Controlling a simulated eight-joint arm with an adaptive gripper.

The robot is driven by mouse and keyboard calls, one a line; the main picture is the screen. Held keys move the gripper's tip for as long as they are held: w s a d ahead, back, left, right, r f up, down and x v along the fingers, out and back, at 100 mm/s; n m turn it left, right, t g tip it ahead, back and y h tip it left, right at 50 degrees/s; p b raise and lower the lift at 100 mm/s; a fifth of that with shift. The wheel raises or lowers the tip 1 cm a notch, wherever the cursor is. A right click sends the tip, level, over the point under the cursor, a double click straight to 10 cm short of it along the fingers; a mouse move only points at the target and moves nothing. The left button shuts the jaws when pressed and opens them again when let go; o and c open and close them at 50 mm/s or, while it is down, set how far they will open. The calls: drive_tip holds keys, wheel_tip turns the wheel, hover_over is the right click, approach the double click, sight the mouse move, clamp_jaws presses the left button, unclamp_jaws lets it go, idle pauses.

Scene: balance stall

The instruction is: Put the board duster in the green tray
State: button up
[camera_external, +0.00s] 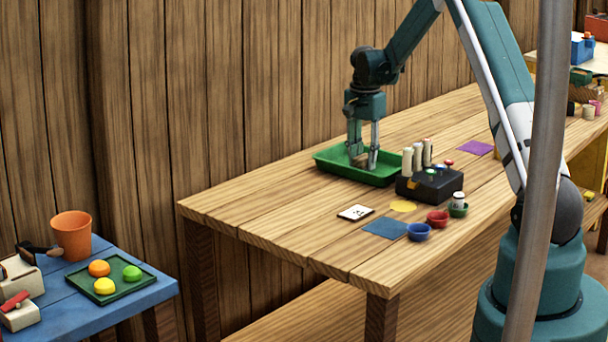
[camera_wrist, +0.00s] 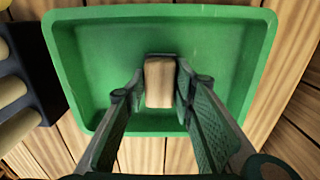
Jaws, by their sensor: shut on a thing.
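The green tray (camera_external: 331,166) lies on the wooden table near the wall. It fills much of the wrist view (camera_wrist: 90,60). My gripper (camera_external: 362,164) points down over the tray, with its fingertips at or inside the rim. In the wrist view my gripper (camera_wrist: 160,90) is shut on the board duster (camera_wrist: 159,84), a small block with a light wooden back and a dark edge at its far end. The duster is over the tray's interior. I cannot tell whether it touches the tray floor.
A dark block holding several pale cylinders (camera_external: 430,185) stands close to the tray's right side; its cylinders show at the wrist view's left (camera_wrist: 12,95). A white card (camera_external: 356,212), blue mat (camera_external: 385,228) and small bowls (camera_external: 437,219) lie toward the front. The table's left end is clear.

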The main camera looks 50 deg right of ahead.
sight(364, 156)
drive_tip(key=shift+f, duration=0.2)
drive_tip(key=o, duration=0.9)
drive_tip(key=shift+r, duration=0.2)
wheel_tip(364, 156, up, 12)
drive_tip(key=shift+p, duration=0.6)
